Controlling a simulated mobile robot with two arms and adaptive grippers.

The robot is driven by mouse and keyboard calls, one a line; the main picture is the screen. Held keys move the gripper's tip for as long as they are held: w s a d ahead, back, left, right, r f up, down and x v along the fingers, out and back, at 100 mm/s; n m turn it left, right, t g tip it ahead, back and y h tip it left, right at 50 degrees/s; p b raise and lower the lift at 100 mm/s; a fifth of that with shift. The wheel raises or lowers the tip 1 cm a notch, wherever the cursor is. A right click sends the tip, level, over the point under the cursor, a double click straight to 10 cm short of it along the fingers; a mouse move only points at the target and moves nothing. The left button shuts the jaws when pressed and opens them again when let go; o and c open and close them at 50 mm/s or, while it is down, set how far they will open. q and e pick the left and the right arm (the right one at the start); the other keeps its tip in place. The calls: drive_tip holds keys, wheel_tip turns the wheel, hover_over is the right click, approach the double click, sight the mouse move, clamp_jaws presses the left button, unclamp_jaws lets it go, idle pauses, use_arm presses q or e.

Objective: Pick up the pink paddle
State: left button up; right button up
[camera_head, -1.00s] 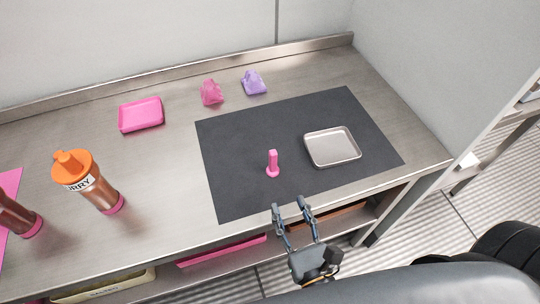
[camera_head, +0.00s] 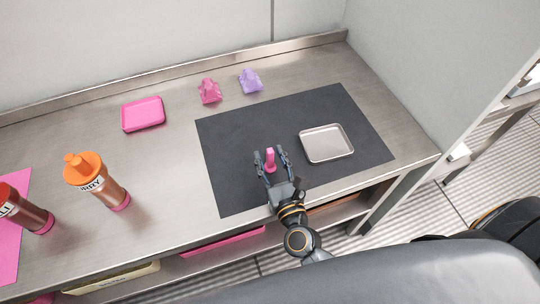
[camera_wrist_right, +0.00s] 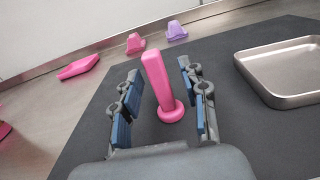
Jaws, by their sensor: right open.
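The pink paddle (camera_head: 270,158) stands upright on the dark mat (camera_head: 235,135). It has a round foot and a flat upright handle, clear in the right wrist view (camera_wrist_right: 158,80). My right gripper (camera_head: 270,156) is open, with one finger on each side of the paddle. In the right wrist view the fingers (camera_wrist_right: 160,95) show gaps to the paddle on both sides, and they do not appear to touch it. My left gripper is not in view.
A metal tray (camera_head: 326,130) lies on the mat, right of the paddle. A pink tray (camera_head: 143,114), a pink scoop-like piece (camera_head: 209,91) and a purple one (camera_head: 250,81) are farther back. An orange-capped bottle (camera_head: 104,186) and a red-capped one (camera_head: 30,213) stand at left.

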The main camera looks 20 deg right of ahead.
drive_tip(key=shift+w, duration=0.3)
clamp_jaws()
drive_tip(key=shift+r, duration=0.15)
